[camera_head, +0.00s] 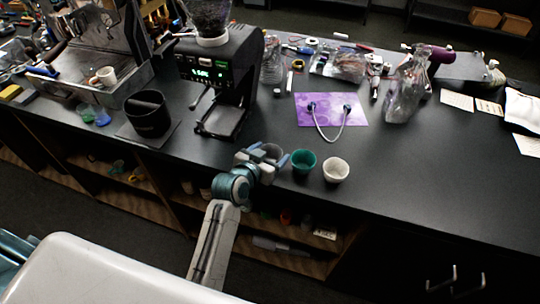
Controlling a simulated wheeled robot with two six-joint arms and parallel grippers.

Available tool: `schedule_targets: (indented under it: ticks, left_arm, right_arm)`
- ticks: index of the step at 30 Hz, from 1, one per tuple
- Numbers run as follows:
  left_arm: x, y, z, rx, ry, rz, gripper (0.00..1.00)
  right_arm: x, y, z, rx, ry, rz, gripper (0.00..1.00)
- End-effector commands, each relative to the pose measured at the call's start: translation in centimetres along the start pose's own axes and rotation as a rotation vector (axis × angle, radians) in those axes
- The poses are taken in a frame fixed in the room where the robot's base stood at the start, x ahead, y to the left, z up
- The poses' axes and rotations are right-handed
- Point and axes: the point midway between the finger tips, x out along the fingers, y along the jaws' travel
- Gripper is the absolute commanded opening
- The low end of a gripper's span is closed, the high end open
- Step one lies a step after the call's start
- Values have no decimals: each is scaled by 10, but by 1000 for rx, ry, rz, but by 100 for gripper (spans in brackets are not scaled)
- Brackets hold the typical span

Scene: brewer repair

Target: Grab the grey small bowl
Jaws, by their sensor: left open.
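The grey small bowl (268,152) stands near the front edge of the dark counter, left of a teal bowl (303,161) and a white bowl (336,169). My left gripper (264,157) is open at the grey bowl, with a blue-tipped finger on each side of it. The gripper partly hides the bowl, and I cannot tell whether the fingers touch it. My right gripper is not in view.
A black grinder (222,72) stands behind the gripper, and a black knock box (148,113) stands to the left. A purple mat (331,109) lies behind the bowls. The counter (430,170) is clear at the right front.

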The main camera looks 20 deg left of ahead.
Motion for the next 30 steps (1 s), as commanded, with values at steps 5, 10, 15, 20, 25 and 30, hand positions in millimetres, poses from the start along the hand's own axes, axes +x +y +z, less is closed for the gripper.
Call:
schedule_targets:
  ticks: [5, 10, 15, 20, 25, 30]
  left_arm:
    - [2, 0, 1, 0, -1, 0, 74]
    - [2, 0, 1, 0, -1, 0, 56]
    - [2, 0, 1, 0, 0, 0, 39]
    - [2, 0, 0, 0, -1, 0, 39]
    - [0, 0, -5, 1, 1, 0, 39]
    - [-6, 0, -22, 1, 4, 0, 39]
  right_arm:
    - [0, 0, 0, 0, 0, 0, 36]
    - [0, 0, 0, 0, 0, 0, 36]
    - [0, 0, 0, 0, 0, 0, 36]
    - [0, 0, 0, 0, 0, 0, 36]
    - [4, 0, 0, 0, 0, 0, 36]
    - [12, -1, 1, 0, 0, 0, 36]
